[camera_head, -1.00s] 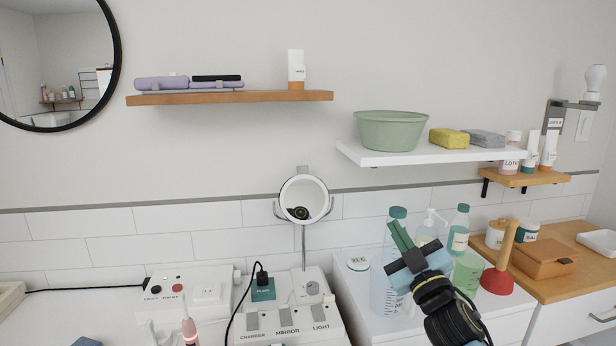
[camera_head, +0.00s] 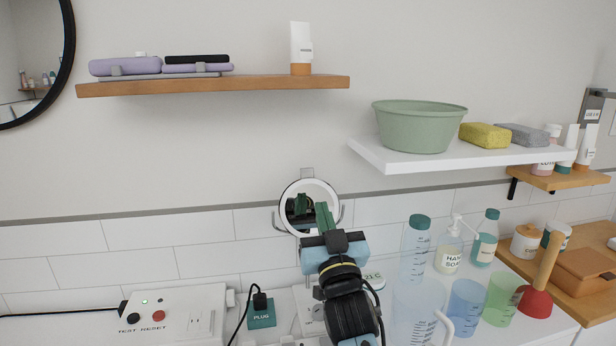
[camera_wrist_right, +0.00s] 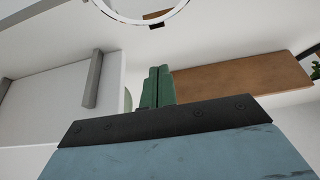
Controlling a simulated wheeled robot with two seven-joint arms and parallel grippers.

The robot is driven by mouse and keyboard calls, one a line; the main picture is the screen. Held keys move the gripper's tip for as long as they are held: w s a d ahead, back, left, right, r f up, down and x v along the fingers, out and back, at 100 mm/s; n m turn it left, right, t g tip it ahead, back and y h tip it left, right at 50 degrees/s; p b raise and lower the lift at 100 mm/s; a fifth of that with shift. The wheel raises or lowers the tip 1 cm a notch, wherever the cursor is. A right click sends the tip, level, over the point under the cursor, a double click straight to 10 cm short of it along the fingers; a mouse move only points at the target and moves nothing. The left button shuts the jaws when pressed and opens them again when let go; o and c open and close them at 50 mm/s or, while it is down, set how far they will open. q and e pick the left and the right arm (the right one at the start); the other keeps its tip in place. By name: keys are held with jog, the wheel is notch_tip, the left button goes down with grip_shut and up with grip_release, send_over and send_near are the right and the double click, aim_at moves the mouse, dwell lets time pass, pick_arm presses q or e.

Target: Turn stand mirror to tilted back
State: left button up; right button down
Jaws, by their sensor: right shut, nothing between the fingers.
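The stand mirror (camera_head: 309,200) is a small round mirror in a white rim, held in a grey fork on a stand in front of the tiled wall. Its glass faces me and reflects my gripper. My right gripper (camera_head: 323,212) is shut and empty, its green fingers pointing up in front of the mirror's lower right part. It hides the stand's pole and some of the rim. In the right wrist view the shut fingers (camera_wrist_right: 157,87) stand below the mirror's rim (camera_wrist_right: 142,18), with a visible gap in the picture. I cannot tell whether they touch. My left gripper is out of view.
A white box with test and reset buttons (camera_head: 178,312) and a green plug (camera_head: 261,312) stand left of my arm. Bottles, cups and a red plunger (camera_head: 535,301) stand to the right. A wooden shelf (camera_head: 215,86) and a white shelf (camera_head: 400,163) overhang.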

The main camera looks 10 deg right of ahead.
jog(key=r+x, duration=0.1)
jog(key=x, duration=0.3)
jog(key=b, duration=0.1)
send_over(311, 211)
jog(key=shift+s, duration=0.1)
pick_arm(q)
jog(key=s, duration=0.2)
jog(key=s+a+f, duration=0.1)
